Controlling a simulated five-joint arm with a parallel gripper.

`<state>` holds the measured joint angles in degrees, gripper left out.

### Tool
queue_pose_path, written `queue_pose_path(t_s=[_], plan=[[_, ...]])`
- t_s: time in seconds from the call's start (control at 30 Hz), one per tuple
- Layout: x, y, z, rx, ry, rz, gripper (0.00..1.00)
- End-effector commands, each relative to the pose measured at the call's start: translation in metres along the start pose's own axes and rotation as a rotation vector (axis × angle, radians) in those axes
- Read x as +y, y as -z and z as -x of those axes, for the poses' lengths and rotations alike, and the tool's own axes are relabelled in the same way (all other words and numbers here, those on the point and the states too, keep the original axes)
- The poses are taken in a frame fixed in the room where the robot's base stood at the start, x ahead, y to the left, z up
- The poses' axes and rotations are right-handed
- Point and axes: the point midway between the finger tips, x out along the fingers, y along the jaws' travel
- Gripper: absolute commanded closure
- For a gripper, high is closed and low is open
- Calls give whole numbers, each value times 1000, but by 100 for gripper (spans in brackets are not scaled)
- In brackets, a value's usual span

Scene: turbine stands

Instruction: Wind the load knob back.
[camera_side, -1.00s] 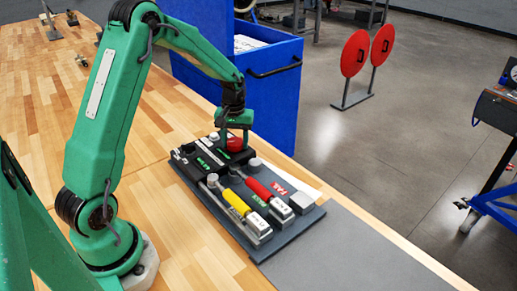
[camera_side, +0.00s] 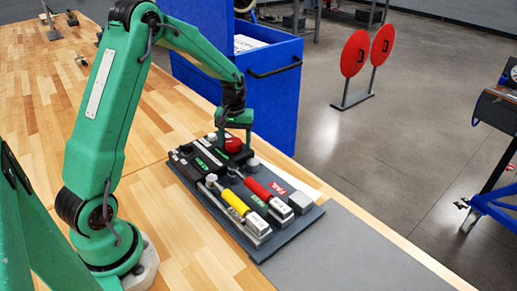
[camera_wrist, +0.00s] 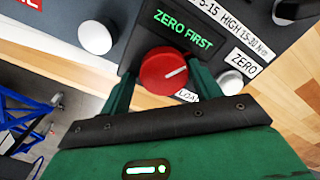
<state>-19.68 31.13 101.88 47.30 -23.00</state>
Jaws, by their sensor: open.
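The red load knob (camera_wrist: 165,71) is round, with a pale pointer line toward its upper right in the wrist view. A partly covered load label (camera_wrist: 187,96) is beside it. My gripper (camera_wrist: 164,84) is open, with one green finger on each side of the knob; I cannot tell whether either touches it. In the side view, my gripper (camera_side: 236,131) is over the far end of the dark panel (camera_side: 287,228), around the red knob (camera_side: 233,145). A display (camera_wrist: 184,30) reads "ZERO FIRST" in green. A pale button (camera_wrist: 230,82) is near a "ZERO" label (camera_wrist: 244,66).
A yellow-handled tool (camera_side: 235,202) and a red-handled tool (camera_side: 258,187) lie on the panel's near part. A pale round knob (camera_wrist: 95,38) stands left of the red knob in the wrist view. A blue cabinet (camera_side: 270,105) stands behind the bench. Wooden bench top (camera_side: 170,225) is clear on the left.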

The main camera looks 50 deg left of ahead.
Motion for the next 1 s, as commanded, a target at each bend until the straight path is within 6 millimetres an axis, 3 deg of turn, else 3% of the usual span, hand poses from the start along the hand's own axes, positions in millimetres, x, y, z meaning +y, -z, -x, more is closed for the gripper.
queue_pose_path(t_s=[0.27,0.3,1.0], plan=[[-3,-2,4,-8,4,5,27],[-3,-1,6,-7,3,4,19],[0,0,45,-1,0,0,19]])
